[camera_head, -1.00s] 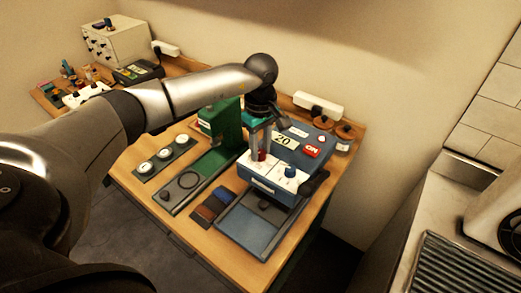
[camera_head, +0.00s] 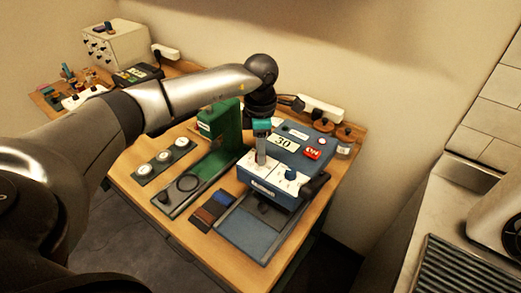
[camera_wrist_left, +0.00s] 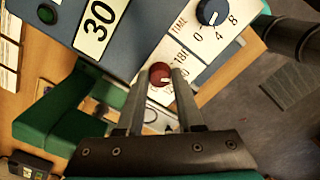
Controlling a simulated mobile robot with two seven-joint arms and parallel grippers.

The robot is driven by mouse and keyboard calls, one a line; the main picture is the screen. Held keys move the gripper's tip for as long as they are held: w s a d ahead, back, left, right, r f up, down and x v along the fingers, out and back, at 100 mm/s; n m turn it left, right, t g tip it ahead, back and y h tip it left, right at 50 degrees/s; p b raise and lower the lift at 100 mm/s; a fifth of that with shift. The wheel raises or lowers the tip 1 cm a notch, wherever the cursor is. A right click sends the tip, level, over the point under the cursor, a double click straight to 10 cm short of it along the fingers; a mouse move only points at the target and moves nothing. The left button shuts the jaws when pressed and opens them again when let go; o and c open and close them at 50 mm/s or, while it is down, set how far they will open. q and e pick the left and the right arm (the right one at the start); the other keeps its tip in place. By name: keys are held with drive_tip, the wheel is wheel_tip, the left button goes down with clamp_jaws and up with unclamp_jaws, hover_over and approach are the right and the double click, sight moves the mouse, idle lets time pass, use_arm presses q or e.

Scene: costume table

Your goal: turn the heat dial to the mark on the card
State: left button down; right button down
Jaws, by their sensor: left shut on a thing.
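The red heat dial (camera_wrist_left: 160,73) sits on the white panel of the blue press (camera_head: 266,232). My left gripper (camera_wrist_left: 157,88) points down at the panel with one finger on each side of the dial, shut on it. A pale mark shows on the dial's lower right; the scale figures around it are partly hidden by the fingers. In the head view my left gripper (camera_head: 261,158) covers the dial. A pale plate with the number 30 (camera_wrist_left: 99,24) is on the blue housing; it also shows in the head view (camera_head: 283,143). My right gripper is out of view.
A blue TIME dial (camera_wrist_left: 210,11) stands beside the red dial on the same panel. A green press (camera_head: 222,125) stands to the left, with a row of white gauges (camera_head: 164,157) farther left. A red button or sign (camera_head: 312,154) is on the blue housing.

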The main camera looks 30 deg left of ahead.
use_arm(q)
drive_tip(key=n, duration=0.4)
drive_tip(key=shift+r+n, duration=0.1)
drive_tip(key=shift+n, duration=0.2)
drive_tip(key=shift+n+p, duration=0.3)
drive_tip(key=shift+n, duration=1.4)
drive_tip(key=c, duration=0.6)
unclamp_jaws()
drive_tip(key=shift+o, duration=0.2)
wheel_tip(320, 180, up, 15)
drive_tip(key=b, duration=0.1)
drive_tip(key=shift+s, duration=0.1)
